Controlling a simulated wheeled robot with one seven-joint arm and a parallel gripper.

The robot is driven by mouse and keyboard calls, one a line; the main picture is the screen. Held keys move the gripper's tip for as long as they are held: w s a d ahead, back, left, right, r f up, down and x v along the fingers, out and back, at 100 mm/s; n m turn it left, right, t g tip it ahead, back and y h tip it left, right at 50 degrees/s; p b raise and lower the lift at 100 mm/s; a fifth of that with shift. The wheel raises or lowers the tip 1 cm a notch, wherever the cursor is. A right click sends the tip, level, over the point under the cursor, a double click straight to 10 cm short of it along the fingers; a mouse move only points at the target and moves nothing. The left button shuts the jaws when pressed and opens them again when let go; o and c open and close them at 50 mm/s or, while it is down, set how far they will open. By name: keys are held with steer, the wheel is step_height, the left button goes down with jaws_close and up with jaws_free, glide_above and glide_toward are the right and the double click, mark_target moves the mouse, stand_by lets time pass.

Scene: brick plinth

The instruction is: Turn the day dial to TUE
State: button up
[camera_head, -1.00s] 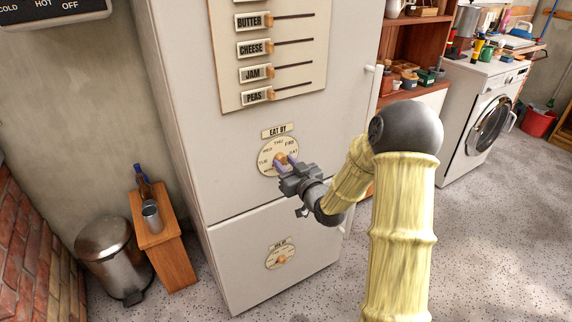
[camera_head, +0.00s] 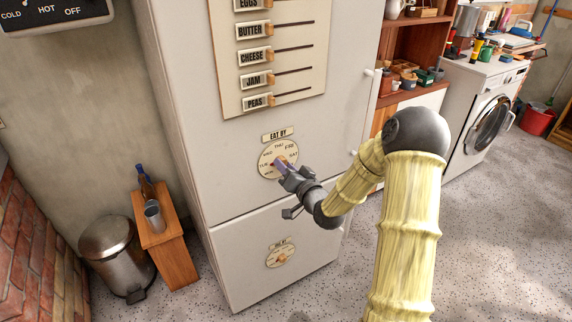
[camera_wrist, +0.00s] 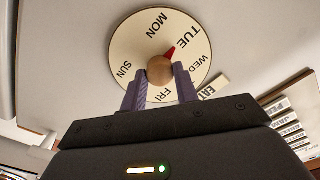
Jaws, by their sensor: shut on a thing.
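The day dial (camera_head: 265,172) is a round cream disc on the fridge door under an "EAT BY" label (camera_head: 278,135). In the wrist view the dial face (camera_wrist: 127,47) shows MON, TUE, WED, FRI and SUN around a round wooden knob (camera_wrist: 159,69). The knob's red pointer (camera_wrist: 170,51) is directed at TUE. My gripper (camera_head: 283,164) is at the dial, and its purple fingers (camera_wrist: 160,85) are shut on the knob, one on each side. The fingers and gripper body hide part of the dial's lower edge in the wrist view.
A second, smaller dial (camera_head: 281,255) is on the lower fridge door. A panel of food sliders (camera_head: 230,85) is above the day dial. A wooden stool (camera_head: 172,255) and metal bin (camera_head: 112,252) stand left of the fridge.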

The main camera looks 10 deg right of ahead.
steer(key=shift+m, duration=0.7)
steer(key=o, duration=1)
steer(key=shift+d, duration=0.1)
steer(key=p+v, duration=1)
steer(key=v, duration=0.7)
steer(key=shift+s+p, duration=0.15)
steer(key=shift+p, duration=0.15)
